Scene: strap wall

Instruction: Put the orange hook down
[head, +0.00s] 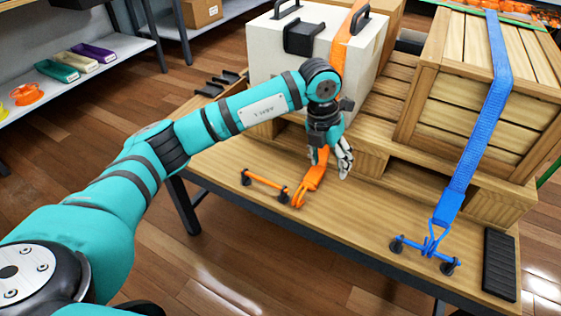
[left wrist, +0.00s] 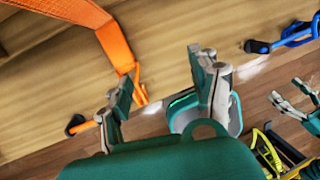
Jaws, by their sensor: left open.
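The orange hook (head: 298,198) is at the lower end of the orange strap (head: 316,178), by the right end of the low orange bar (head: 264,183) on the table's front. In the left wrist view the hook (left wrist: 138,88) hangs from the strap (left wrist: 85,15) beside the bar (left wrist: 90,124). I cannot tell whether it is around the bar. My left gripper (head: 332,164) is just above and right of the hook. Its fingers (left wrist: 163,88) are spread, with the hook near the left one. Teal and grey fingers (left wrist: 296,99), apparently my right gripper, show at the right edge.
A white case (head: 295,50) and a wooden crate (head: 465,95) stand on pallets behind. A blue strap (head: 470,150) runs down to a blue hook (head: 432,240) at another bar. A black ribbed pad (head: 499,265) lies at the table's right end. Bare tabletop (head: 360,215) separates the bars.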

